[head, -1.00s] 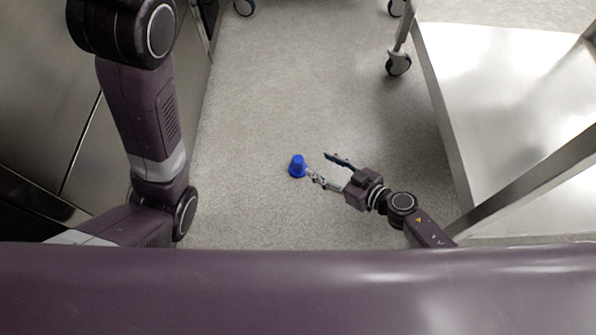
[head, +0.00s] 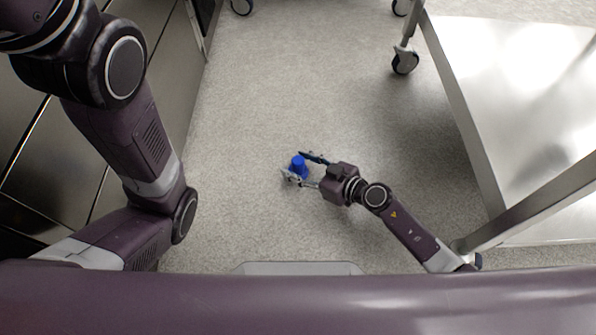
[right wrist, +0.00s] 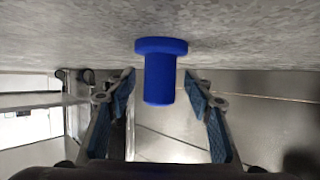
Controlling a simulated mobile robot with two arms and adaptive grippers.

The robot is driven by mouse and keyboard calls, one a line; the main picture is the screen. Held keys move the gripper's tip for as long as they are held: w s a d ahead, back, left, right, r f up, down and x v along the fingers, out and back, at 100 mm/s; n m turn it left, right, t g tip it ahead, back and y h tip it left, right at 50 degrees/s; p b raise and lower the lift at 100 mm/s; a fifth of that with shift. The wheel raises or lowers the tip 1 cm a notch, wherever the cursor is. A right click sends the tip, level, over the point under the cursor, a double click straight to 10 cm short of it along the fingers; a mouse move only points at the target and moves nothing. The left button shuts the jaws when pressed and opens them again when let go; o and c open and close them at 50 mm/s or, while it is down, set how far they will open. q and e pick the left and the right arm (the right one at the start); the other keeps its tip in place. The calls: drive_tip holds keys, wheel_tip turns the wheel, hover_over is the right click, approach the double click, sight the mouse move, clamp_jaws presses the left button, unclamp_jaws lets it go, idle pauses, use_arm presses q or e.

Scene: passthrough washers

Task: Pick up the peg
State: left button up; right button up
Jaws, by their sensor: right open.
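The blue peg (head: 299,166) stands on the grey floor in the head view, with a wide round flange at its floor end. My right gripper (head: 296,166) is open, with one finger on each side of the peg. In the right wrist view the peg (right wrist: 160,75) shows between the two open fingers (right wrist: 160,88), with a gap on both sides. The fingers do not appear to touch it. My left arm comes in at the left of the head view, but its gripper is out of view.
A steel cart with a bright lower shelf (head: 520,110) stands at the right, with a caster (head: 405,62) on the floor. Steel cabinet fronts (head: 50,150) line the left. The floor (head: 290,90) beyond the peg is clear.

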drive_tip(key=shift+w+a+f, duration=0.1)
drive_tip(key=shift+w+a, duration=0.05)
drive_tip(key=shift+c, duration=0.5)
drive_tip(key=c, duration=1.2)
drive_tip(key=shift+o, duration=0.2)
